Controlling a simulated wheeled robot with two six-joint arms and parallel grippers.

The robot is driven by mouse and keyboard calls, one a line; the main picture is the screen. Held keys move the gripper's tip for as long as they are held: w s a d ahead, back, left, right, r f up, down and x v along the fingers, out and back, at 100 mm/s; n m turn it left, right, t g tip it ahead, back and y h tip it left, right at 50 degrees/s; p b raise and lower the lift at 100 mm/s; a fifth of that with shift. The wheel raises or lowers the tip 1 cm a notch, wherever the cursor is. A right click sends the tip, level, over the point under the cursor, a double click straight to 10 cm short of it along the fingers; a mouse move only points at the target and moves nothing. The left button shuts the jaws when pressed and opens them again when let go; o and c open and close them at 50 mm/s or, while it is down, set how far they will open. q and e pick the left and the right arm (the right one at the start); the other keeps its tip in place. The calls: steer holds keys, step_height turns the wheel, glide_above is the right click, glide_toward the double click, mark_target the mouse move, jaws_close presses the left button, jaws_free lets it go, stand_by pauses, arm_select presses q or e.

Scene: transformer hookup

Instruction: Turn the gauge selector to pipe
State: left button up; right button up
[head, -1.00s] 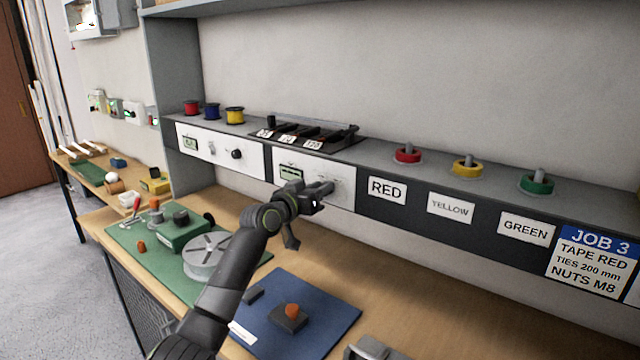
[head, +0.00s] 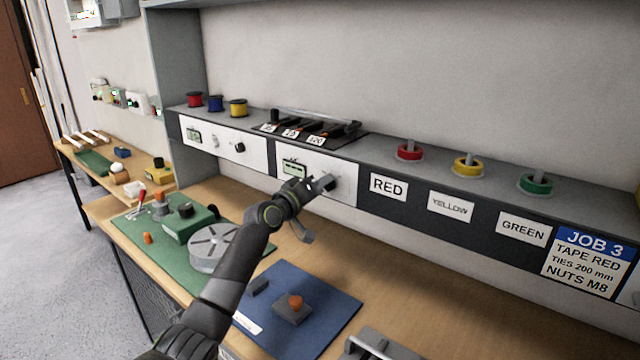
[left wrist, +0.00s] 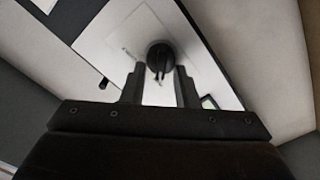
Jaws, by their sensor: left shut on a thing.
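The right white gauge panel (head: 345,192) is set in the front of the dark shelf, with a small greenish display (head: 294,168) at its left. Its black round selector knob (left wrist: 159,57) shows clearly in the left wrist view, at the tips of my left gripper. My left gripper (head: 326,183) is at the panel, shut on the knob, with one finger on each side. In the head view the gripper hides most of the knob. The markings around the knob are too small to read. My right gripper is not in view.
The left white panel (head: 223,155) has its own display and black knob (head: 239,147). Below the arm lie a blue mat (head: 330,312) with an orange-topped block and a green mat (head: 140,222) with a grey disc (head: 213,247). Tape rolls and spools stand on the shelf above.

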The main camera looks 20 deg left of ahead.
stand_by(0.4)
arm_select(q)
steer(key=o, duration=1)
steer(key=shift+c, duration=0.2)
steer(key=b+v, duration=0.1)
steer(key=v, duration=1.6)
steer(key=shift+s+b, duration=0.2)
steer(key=shift+b, duration=0.2)
